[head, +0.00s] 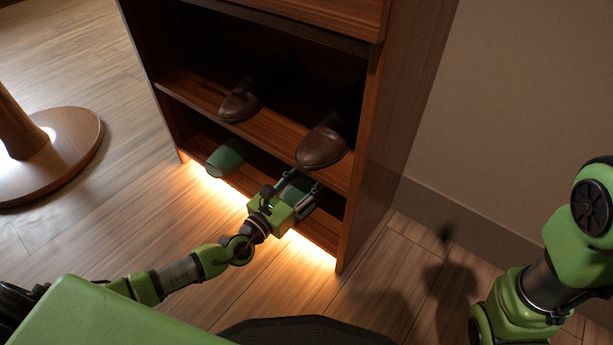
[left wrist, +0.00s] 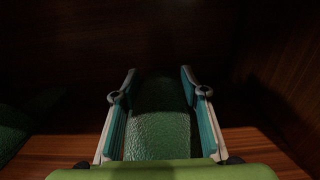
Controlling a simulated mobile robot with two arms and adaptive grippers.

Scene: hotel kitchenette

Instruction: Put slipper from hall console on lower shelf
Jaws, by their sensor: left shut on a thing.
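A green slipper (head: 228,157) stands on the lower shelf (head: 318,233) of the wooden console, at the left. A second green slipper (left wrist: 160,122) sits between the fingers of my left gripper (head: 304,192). The gripper is shut on it and reaches into the lower compartment at the right. The left wrist view shows the slipper lengthwise between both fingers, over the shelf board; I cannot tell whether it touches the board. The first slipper also shows dimly at that view's left edge (left wrist: 14,130). My right arm is at the right of the head view, its gripper out of frame.
Two brown leather shoes, one at the left (head: 241,101) and one at the right (head: 322,144), stand on the shelf above. The console's right side panel (head: 375,175) is close to my left gripper. A round wooden table base (head: 62,165) stands at the far left.

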